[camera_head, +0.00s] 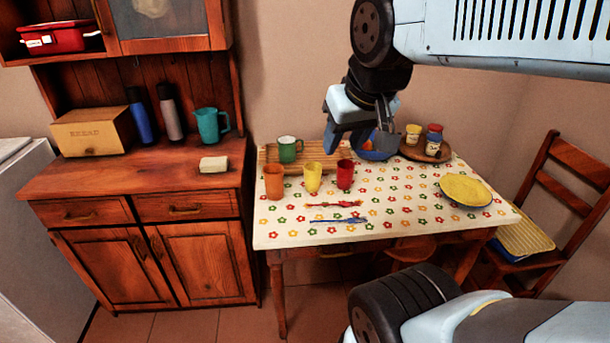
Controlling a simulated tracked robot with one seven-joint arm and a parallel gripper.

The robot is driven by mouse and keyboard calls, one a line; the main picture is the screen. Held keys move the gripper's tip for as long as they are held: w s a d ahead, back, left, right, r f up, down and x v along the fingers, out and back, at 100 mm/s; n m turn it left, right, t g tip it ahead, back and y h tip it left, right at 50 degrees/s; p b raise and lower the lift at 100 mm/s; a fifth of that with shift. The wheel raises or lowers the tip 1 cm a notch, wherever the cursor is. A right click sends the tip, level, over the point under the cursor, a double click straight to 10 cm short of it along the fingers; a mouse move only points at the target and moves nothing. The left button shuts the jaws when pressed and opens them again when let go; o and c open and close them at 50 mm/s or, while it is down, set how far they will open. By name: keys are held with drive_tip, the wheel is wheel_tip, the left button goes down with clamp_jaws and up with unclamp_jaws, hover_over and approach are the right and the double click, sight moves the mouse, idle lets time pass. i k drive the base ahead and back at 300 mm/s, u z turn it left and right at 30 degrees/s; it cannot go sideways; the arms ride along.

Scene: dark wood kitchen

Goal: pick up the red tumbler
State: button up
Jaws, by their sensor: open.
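The red tumbler (345,175) stands upright on the flowered tablecloth, near the middle of the table. A yellow tumbler (313,178) and an orange tumbler (273,182) stand to its left in a row. My gripper (345,144) is open and empty, with its fingers pointing down. In the picture it appears just above the red tumbler and in front of the blue bowl (384,153). I cannot tell its exact depth or height over the tumbler. The red tumbler is fully in view.
A green mug (289,149) stands on a wooden board (270,155) behind the tumblers. A yellow plate (465,190) is at right. Red and blue cutlery (340,220) lies in front.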

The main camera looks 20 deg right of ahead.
sight(345, 176)
drive_tip(key=z, duration=0.4)
drive_tip(key=i, duration=0.1)
drive_tip(key=u, duration=1.85)
drive_tip(key=k, duration=1.45)
drive_tip(key=z, duration=1.3)
drive_tip(key=i, duration=1)
